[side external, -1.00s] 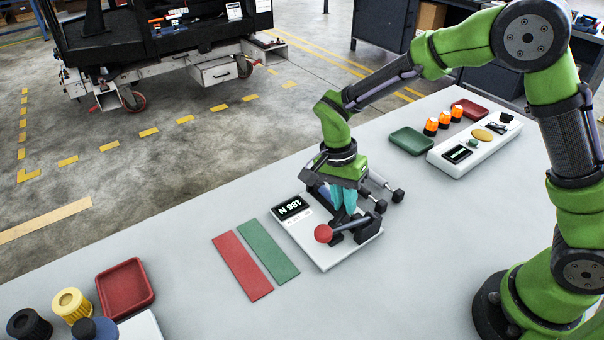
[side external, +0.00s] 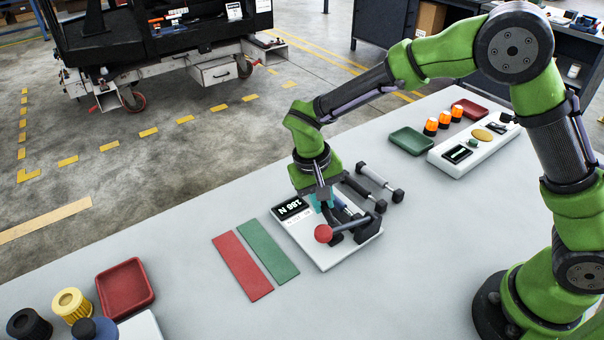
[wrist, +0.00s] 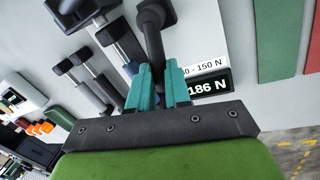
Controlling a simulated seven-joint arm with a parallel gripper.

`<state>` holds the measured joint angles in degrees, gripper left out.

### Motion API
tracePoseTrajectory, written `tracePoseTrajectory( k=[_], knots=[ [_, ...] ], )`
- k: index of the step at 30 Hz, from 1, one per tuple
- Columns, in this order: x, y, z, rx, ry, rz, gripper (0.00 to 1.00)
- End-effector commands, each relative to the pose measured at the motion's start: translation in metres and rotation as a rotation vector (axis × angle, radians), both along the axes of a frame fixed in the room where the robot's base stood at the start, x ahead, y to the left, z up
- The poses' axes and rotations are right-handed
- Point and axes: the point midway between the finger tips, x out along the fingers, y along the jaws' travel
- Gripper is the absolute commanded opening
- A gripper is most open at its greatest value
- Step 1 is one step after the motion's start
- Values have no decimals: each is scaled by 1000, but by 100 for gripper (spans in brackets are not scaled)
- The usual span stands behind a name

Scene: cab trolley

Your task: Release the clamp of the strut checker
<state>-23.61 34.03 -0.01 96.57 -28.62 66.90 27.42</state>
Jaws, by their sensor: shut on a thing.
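The strut checker (side external: 307,245) is a pale plate on the bench, with a display reading 186 N (wrist: 207,88). A strut (side external: 347,207) with some blue lies across the plate. My gripper (side external: 322,200) is over the plate's back part, beside the display. In the wrist view its teal fingers (wrist: 160,85) are shut on a dark bar (wrist: 155,48). I cannot tell whether this bar belongs to the clamp. The red ball is not in the wrist view.
Two loose struts (side external: 380,182) lie just right of the checker. Green (side external: 268,251) and red (side external: 242,266) strips lie flat to its left. A green tray (side external: 409,141) and a white panel (side external: 470,150) are farther right.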

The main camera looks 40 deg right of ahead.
Motion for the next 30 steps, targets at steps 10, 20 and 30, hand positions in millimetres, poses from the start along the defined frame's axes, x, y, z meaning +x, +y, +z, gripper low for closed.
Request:
tracePoseTrajectory(
  k=[10,20,30],
  knots=[
    [1,12,2,1,-2,207,0],
    [1,15,2,1,-3,277,0],
    [0,16,2,1,-2,284,0]
  ],
)
